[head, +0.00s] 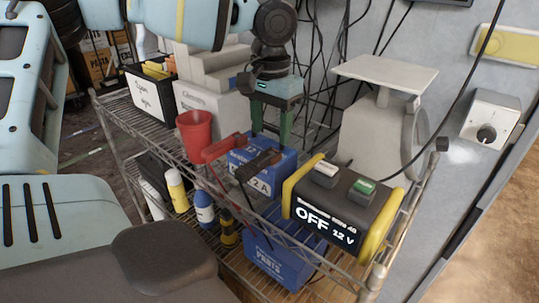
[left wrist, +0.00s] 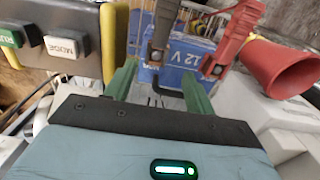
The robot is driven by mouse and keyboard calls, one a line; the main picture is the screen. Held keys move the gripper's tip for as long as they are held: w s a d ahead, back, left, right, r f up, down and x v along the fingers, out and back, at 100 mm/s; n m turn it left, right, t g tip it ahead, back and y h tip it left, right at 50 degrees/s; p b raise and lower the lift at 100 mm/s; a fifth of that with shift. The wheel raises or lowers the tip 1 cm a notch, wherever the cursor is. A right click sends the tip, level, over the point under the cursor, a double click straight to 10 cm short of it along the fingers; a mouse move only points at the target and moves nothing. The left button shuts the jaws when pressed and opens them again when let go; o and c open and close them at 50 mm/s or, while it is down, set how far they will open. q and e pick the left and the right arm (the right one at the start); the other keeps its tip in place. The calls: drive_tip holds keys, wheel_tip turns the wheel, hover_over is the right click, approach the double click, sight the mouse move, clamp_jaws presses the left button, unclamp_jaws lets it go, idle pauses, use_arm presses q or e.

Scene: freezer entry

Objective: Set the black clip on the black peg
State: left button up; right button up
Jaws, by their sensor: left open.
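The black clip (head: 258,165) is at the blue battery (head: 279,172), beside the red clip (head: 222,149). In the left wrist view the black clip (left wrist: 161,30) shows beyond and between my green fingers, with the red clip (left wrist: 238,35) to its right. My left gripper (head: 270,135) points down just behind the battery. It is open, and nothing shows held in it. I cannot tell whether either finger touches the battery or whether the clip's jaws grip anything. I cannot make out the black peg clearly. My right gripper is not in view.
A charger (head: 345,215) marked OFF 12 V stands right of the battery on the wire shelf (head: 135,125). A red cup (head: 194,131) is to the left. A scale (head: 375,125) and white boxes stand behind. Bottles and a blue box are on the lower shelf. Cables hang behind.

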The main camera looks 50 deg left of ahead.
sight(272, 152)
use_arm(q)
drive_tip(key=f, duration=0.3)
drive_tip(key=shift+s+d+f, duration=0.15)
drive_tip(key=shift+d+f, duration=0.2)
drive_tip(key=shift+f, duration=0.6)
drive_tip(key=shift+c, duration=0.3)
drive_tip(key=c, duration=1.1)
drive_tip(key=shift+r, duration=0.15)
